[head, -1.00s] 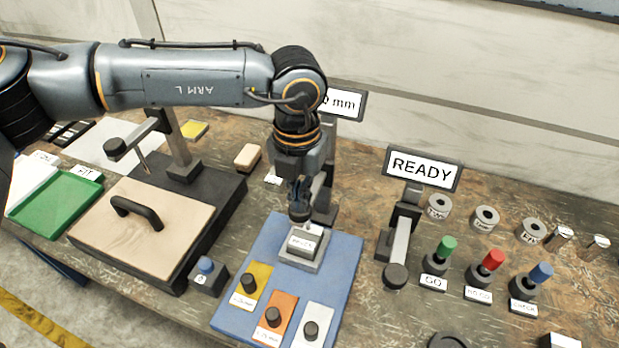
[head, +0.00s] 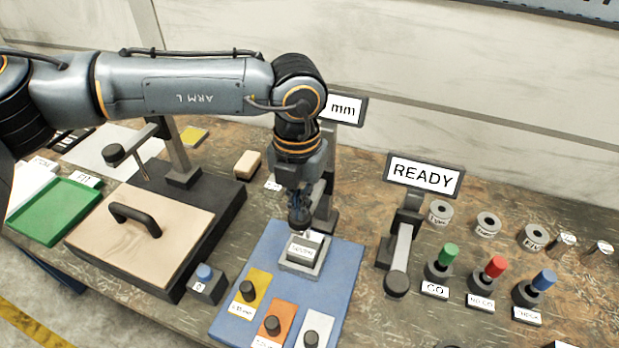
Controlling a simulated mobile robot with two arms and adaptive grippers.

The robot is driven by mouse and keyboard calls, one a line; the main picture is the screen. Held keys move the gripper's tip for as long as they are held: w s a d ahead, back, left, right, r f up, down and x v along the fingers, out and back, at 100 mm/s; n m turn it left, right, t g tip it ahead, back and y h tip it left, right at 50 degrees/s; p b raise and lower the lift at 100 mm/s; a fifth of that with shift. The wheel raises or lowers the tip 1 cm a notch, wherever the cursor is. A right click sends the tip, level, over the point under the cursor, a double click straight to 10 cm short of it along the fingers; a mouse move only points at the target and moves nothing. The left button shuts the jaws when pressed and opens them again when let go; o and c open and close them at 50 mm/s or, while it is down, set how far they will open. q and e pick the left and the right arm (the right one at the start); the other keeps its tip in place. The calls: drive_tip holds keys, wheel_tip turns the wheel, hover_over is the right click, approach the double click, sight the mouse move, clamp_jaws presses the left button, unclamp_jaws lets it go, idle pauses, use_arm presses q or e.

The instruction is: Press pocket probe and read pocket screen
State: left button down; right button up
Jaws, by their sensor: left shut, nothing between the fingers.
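My left gripper (head: 299,217) is shut and points down, right above a small grey block with a white label (head: 303,246) on the blue mat (head: 258,262); I cannot tell whether it touches the block. The label is too small to read. Behind my left arm stands a screen (head: 347,109) on a grey post; only "mm" shows and my arm hides the number. A second screen (head: 424,177) to its right reads "READY". A grey arm with a round dark end (head: 397,281) stands below that screen. My right gripper is not in view.
Yellow, orange and white plates (head: 272,327) with dark knobs lie on the mat's front. Green, red and blue handled pieces (head: 490,280) stand at right. A wooden plate with handle (head: 139,226) and a green tray (head: 54,211) are left.

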use_arm(q)
drive_tip(key=shift+r+p, duration=1.25)
drive_tip(key=shift+r, duration=2.35)
wheel_tip(320, 180, up, 12)
